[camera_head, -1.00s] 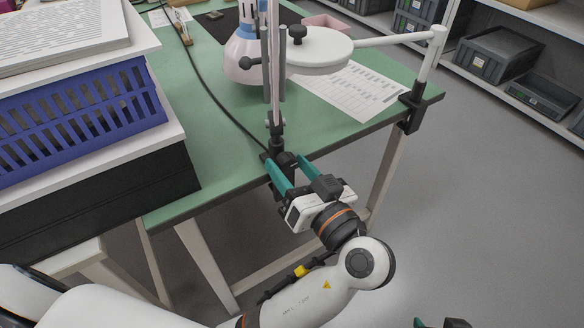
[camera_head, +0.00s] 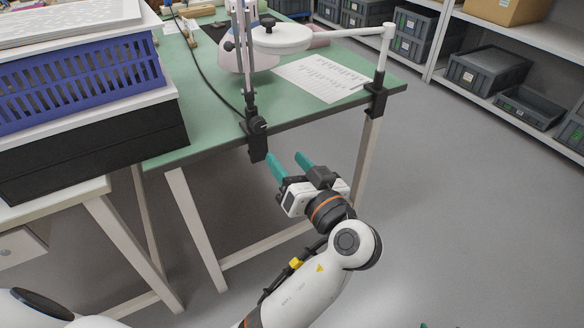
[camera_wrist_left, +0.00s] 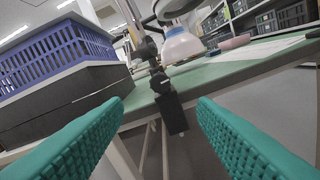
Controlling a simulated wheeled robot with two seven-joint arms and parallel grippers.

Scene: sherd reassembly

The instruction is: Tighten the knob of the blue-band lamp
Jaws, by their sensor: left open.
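The blue-band lamp has a pale pinkish shade (camera_head: 262,59), partly hidden behind its thin upright arms in the head view. The shade and bluish band also show in the left wrist view (camera_wrist_left: 182,46). Its black clamp (camera_head: 258,148) grips the table's front edge, with a dark round knob (camera_head: 258,124) near its top; the knob also shows in the wrist view (camera_wrist_left: 160,83). My left gripper (camera_head: 289,162) is open and empty, in front of the table edge, just right of the clamp and apart from it. Only a teal sliver of my right gripper shows at the bottom edge.
A white round-headed lamp (camera_head: 282,38) reaches in from a clamp (camera_head: 376,101) at the table's right corner. A printed sheet (camera_head: 322,78) lies on the green tabletop (camera_head: 200,122). A blue crate (camera_head: 80,88) stands at left. The floor right of the table is free.

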